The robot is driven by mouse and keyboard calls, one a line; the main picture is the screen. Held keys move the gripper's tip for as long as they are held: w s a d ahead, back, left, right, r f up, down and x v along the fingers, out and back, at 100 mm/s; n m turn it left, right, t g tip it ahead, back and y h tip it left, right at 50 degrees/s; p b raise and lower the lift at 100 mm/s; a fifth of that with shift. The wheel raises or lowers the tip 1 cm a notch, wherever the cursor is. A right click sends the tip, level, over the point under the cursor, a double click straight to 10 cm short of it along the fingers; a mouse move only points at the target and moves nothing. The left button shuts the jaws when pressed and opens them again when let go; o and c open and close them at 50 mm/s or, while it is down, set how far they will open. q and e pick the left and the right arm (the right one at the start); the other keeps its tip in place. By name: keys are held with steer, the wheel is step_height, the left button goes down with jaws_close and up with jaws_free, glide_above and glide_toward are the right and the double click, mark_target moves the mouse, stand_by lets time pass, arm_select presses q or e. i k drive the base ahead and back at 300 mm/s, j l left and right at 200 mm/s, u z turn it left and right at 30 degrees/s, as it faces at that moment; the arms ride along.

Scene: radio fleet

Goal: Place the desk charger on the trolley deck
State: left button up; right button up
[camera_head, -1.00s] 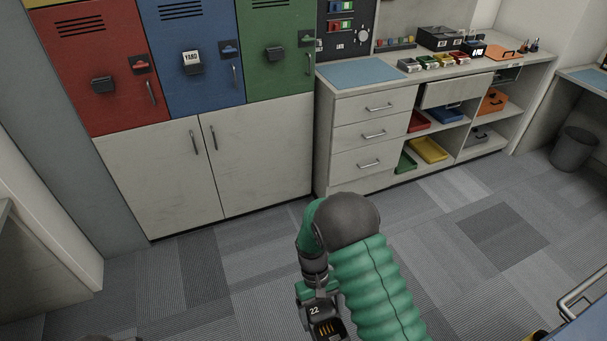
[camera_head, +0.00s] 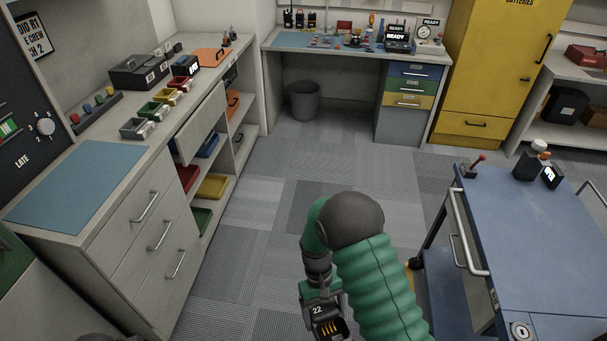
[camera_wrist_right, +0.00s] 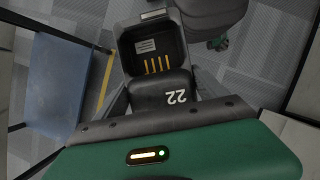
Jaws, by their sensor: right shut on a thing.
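The desk charger (camera_head: 328,324) is a black block marked 22 with a slot of gold contacts. My right gripper (camera_head: 318,298) is shut on it and carries it low in front of me, above the floor. In the right wrist view the charger (camera_wrist_right: 158,60) shows its open slot, and the gripper's fingers (camera_wrist_right: 160,98) flank it. The blue trolley deck (camera_head: 545,240) is at the right of the head view, apart from the charger. Part of the trolley (camera_wrist_right: 55,85) seems to show at the left of the wrist view. My left gripper is not in view.
On the deck are a dark bottle-like item (camera_head: 530,162), a small black device (camera_head: 550,176) and a red-tipped item (camera_head: 476,165). A metal handle (camera_head: 463,232) runs along the trolley's near left side. A drawer counter (camera_head: 130,200) stands left. Carpet (camera_head: 290,190) is clear between.

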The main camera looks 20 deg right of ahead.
mark_target(534, 243)
steer(key=i+l+z, duration=0.15)
steer(key=i+z, duration=0.2)
steer(key=z, duration=0.15)
steer(key=i+z, duration=0.45)
steer(key=i+j+z, duration=0.15)
steer(key=z, duration=0.35)
steer(key=i+j+z, duration=0.3)
steer(key=z, duration=0.2)
steer(key=i+j+z, duration=0.45)
steer(key=k+l, duration=0.05)
steer(key=k, duration=0.05)
